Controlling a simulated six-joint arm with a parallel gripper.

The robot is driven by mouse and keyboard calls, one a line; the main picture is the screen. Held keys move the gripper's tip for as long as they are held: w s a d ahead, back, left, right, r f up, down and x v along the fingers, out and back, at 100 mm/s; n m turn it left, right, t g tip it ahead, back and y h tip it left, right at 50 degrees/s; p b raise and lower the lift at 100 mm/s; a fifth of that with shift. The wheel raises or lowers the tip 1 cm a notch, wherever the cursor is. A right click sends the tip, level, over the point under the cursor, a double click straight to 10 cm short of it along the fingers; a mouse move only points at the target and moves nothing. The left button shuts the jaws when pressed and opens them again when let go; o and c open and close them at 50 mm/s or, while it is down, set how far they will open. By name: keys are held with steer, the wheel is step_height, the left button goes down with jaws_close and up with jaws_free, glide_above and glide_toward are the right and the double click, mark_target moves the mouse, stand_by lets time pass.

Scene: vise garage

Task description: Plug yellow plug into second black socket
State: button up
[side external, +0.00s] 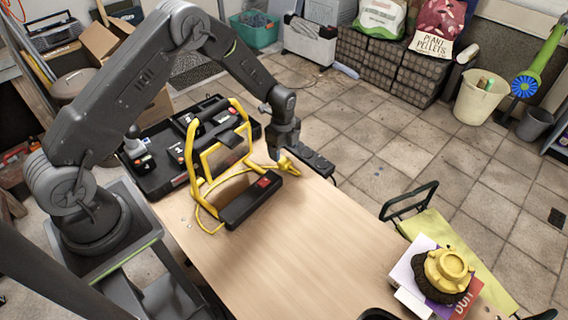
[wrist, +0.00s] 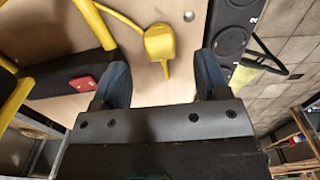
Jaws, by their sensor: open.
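The yellow plug (side external: 287,164) is by the table's far edge, just below my gripper (side external: 281,150). In the wrist view the plug (wrist: 160,42) lies ahead of the gap between the fingers of my open gripper (wrist: 163,75), with its yellow cable running up and left. I see no finger touching it. The black socket strip (side external: 311,159) is right of the plug; in the wrist view the strip (wrist: 231,30) shows round sockets and a "2" beside one. My right finger is close to the strip's near end; contact is unclear.
A yellow-framed work lamp (side external: 187,150) with a black base and red switch (side external: 264,182) stands left of the plug. A black open case (side external: 160,165) is behind it. Books with a yellow-topped object (side external: 447,270) are at right.

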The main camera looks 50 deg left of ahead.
mark_target(284, 160)
steer(key=shift+f, duration=0.15)
steer(key=shift+d+f, duration=0.15)
steer(key=shift+f, duration=1.15)
steer(key=shift+d+f, duration=0.1)
steer(key=shift+f, duration=1.2)
steer(key=c, duration=1)
steer(key=shift+o, duration=0.2)
steer(key=shift+r, duration=0.1)
step_height(284, 160, up, 10)
steer(key=shift+f, duration=0.1)
